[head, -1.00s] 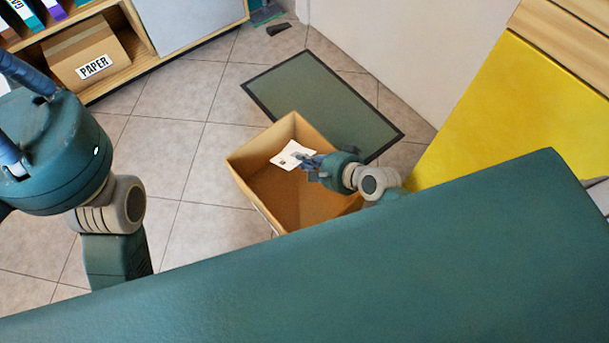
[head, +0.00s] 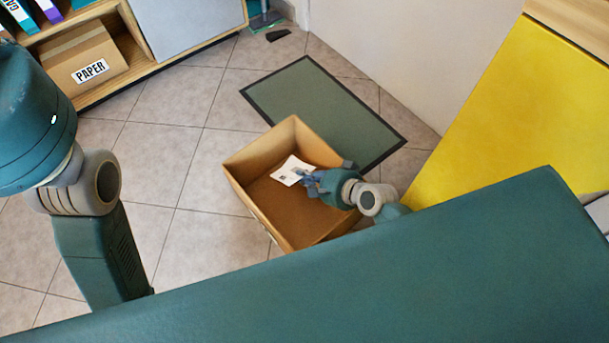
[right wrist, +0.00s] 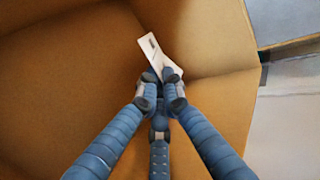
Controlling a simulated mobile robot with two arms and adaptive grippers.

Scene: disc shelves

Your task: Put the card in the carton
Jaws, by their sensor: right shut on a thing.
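A white card (head: 292,169) with small dark marks is held at the tips of my right gripper (head: 308,182), which is shut on it. In the right wrist view the card (right wrist: 158,57) sticks out past the closed fingers (right wrist: 160,90). The open brown carton (head: 239,192) stands on the floor. The card and the fingers are over or inside the carton's opening; the wrist view shows carton walls (right wrist: 205,30) around them. How far the card is above the carton's bottom I cannot tell. My left arm shows at the left, but its gripper is out of view.
A dark-edged green mat (head: 325,112) lies on the tiled floor behind the carton. A shelf at the upper left holds a box marked PAPER (head: 85,62) and several binders. A yellow panel (head: 510,110) stands at the right. Floor left of the carton is clear.

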